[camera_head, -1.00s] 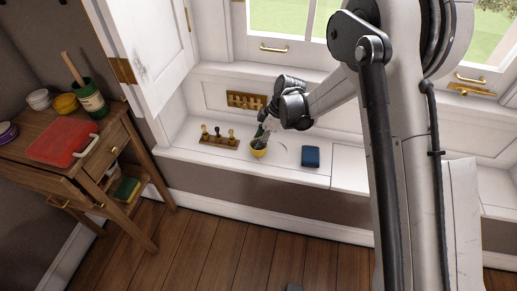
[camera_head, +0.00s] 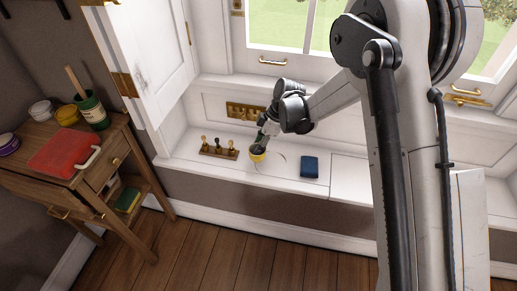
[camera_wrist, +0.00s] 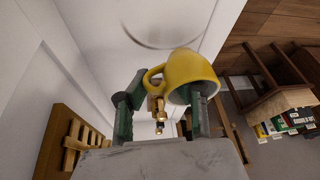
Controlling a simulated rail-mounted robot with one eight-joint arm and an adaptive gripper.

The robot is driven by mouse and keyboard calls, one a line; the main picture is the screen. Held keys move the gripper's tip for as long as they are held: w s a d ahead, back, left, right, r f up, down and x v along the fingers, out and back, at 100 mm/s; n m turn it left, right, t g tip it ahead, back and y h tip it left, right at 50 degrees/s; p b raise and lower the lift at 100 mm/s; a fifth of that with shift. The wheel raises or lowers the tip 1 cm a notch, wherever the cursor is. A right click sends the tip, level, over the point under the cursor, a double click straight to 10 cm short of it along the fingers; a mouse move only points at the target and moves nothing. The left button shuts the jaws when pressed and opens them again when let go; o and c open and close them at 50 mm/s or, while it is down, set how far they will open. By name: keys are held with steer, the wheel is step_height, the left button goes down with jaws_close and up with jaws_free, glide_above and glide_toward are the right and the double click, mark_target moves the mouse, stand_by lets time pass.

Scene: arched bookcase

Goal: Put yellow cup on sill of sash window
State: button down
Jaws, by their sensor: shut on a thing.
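The yellow cup (camera_head: 257,155) is at my gripper's end, over the white ledge below the sash window (camera_head: 285,35). In the wrist view the yellow cup (camera_wrist: 190,76) lies between the two fingers of my gripper (camera_wrist: 160,110), its handle toward the left finger and its opening facing down and right in that picture. My gripper (camera_head: 260,146) is shut on the cup. I cannot tell whether the cup touches the ledge. The narrow sill (camera_head: 225,79) runs under the window, above and behind the cup.
A wooden stand with several pegs (camera_head: 218,150) stands left of the cup, and a blue box (camera_head: 310,166) lies to its right. A brass rack (camera_head: 245,111) is on the back panel. An open white shutter (camera_head: 150,60) is at left, near a wooden side table (camera_head: 110,165).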

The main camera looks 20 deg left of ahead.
steer(key=s+a+r+p, duration=0.3)
steer(key=s+a+r, duration=0.1)
steer(key=s+r, duration=0.4)
steer(key=s, duration=0.2)
steer(key=shift+s+a, duration=0.3)
steer(key=shift+a, duration=0.1)
